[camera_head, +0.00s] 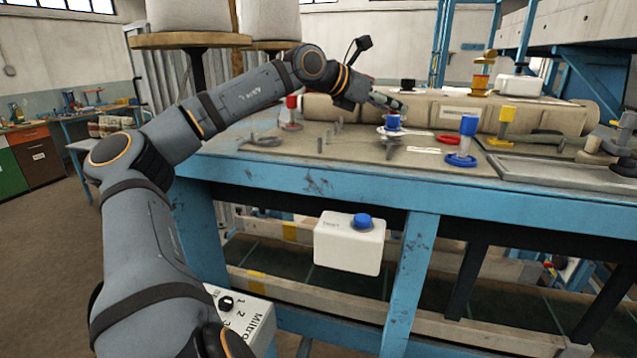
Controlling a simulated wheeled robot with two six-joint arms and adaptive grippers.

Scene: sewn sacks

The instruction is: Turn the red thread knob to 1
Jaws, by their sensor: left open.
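A red-topped post (291,112) stands on the left part of the blue-framed table; I cannot tell for sure that it is the red thread knob, and no number 1 can be read beside it. My left arm reaches over the table from the left. My left gripper (390,103) is open, to the right of the red-topped post and close above a blue-topped knob (393,122). I cannot tell whether it touches that knob. My right gripper is not in view.
The blue-framed table (330,182) also holds another blue knob (466,138), a yellow knob (504,122) and a long beige roll (425,112). A white box with a blue button (349,245) hangs below its edge. A white panel with a black dial (240,312) is lower left.

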